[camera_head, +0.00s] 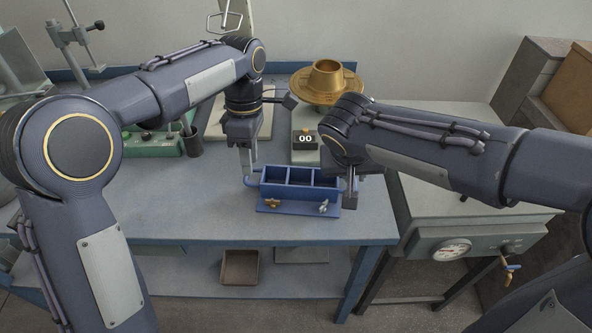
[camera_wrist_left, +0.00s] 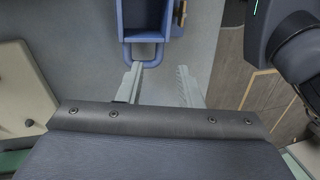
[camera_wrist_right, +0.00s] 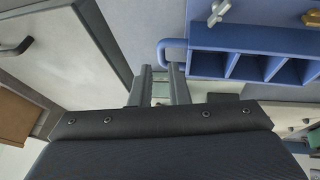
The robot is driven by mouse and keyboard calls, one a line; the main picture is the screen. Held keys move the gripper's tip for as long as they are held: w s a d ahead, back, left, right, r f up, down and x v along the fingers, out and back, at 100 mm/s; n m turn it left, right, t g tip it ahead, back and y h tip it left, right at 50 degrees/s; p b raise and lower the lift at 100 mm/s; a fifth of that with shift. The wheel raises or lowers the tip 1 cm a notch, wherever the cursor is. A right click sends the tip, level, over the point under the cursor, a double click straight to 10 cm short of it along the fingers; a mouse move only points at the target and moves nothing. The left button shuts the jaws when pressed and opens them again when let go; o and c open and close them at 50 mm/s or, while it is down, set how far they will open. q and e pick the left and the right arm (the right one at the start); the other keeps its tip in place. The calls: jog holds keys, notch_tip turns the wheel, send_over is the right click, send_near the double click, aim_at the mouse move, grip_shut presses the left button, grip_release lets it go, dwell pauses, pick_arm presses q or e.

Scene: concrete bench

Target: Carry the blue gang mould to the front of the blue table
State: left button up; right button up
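The blue gang mould (camera_head: 297,187), a long box with three open compartments in a row, stands upright near the front right of the blue table (camera_head: 205,215). It has a loop handle at each end and clamps on its front flange. My left gripper (camera_head: 247,168) is over the left end; in the left wrist view its fingers (camera_wrist_left: 160,75) are apart, close by the handle (camera_wrist_left: 144,60). My right gripper (camera_head: 350,192) is at the right end; in the right wrist view its fingers (camera_wrist_right: 161,75) are apart at the other handle (camera_wrist_right: 164,50). Contact is unclear.
Behind the mould are a small display box (camera_head: 305,140) and a brass flanged piece (camera_head: 327,82). A green device (camera_head: 150,143) and a dark cup (camera_head: 192,142) stand at left. A grey machine with a gauge (camera_head: 452,249) stands right of the table. The table's front left is clear.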

aim_at(252, 183)
jog(key=shift+w+a, duration=0.15)
jog(key=shift+w, duration=0.05)
pick_arm(q)
jog(key=shift+d, duration=0.1)
pick_arm(e)
jog(key=shift+s+r, duration=0.15)
